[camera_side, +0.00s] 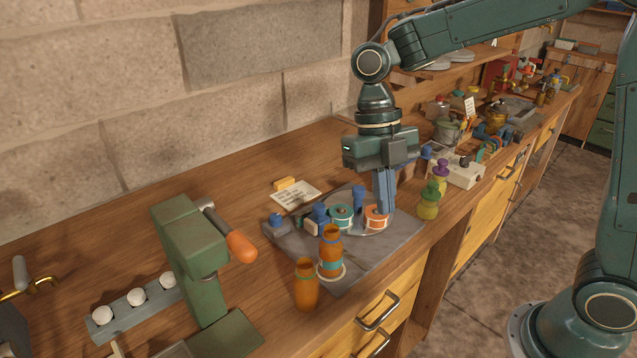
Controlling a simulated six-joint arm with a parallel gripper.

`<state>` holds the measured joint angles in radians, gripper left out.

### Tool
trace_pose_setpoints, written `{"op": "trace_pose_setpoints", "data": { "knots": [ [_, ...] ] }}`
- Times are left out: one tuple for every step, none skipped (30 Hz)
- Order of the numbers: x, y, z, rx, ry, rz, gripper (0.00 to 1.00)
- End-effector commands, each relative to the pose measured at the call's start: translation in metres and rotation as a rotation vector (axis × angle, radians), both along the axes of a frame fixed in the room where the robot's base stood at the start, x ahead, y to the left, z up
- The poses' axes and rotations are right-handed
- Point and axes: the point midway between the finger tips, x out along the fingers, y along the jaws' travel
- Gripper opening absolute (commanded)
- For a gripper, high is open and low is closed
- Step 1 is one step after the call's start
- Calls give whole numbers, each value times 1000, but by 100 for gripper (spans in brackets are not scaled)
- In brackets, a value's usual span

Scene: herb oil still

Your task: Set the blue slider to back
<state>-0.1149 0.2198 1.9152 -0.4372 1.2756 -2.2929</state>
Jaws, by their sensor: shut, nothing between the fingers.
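My gripper (386,210) points straight down over the right part of a grey plate (385,255) on the bench. Its fingers are shut with nothing between them, and the tips are close behind an orange-and-white spool (375,220); I cannot tell whether they touch it. Several blue parts are in view: a low blue block (277,221) at the plate's left corner, a blue-topped piece (320,212) beside the teal spool, and an upright blue piece (358,195) left of the fingers. I cannot tell for certain which is the blue slider, or its setting.
Amber bottles (307,285) stand at the plate's front. A teal spool (341,215) sits beside the orange one. A green press (190,255) with an orange handle stands left. Green and purple-topped bottles (429,200) and a white box (455,168) stand right.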

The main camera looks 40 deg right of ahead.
Motion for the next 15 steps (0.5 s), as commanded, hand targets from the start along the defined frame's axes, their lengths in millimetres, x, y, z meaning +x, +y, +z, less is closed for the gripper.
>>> {"op": "trace_pose_setpoints", "data": {
  "knots": [
    [-2,-1,3,-9,-9,-35,0],
    [-3,-2,4,-14,-14,-59,0],
    [-4,-3,6,-22,-19,-90,0],
    [-5,-3,7,-27,-23,-112,0],
    [-6,-4,8,-32,-28,-136,0],
    [-7,-4,10,-38,-35,-167,0],
    [-8,-5,11,-43,-39,-191,0],
    [-10,-6,12,-49,-42,-216,0],
    [-11,-6,14,-55,-48,-248,0],
    [-12,-7,15,-61,-52,-272,0],
    [-13,-8,16,-65,-56,-296,0],
    [-15,-9,18,-71,-63,-329,0],
    [-16,-9,19,-75,-67,-352,0],
    [-17,-10,20,-79,-70,-376,0],
    [-18,-11,22,-84,-77,-410,0]
  ]
}}
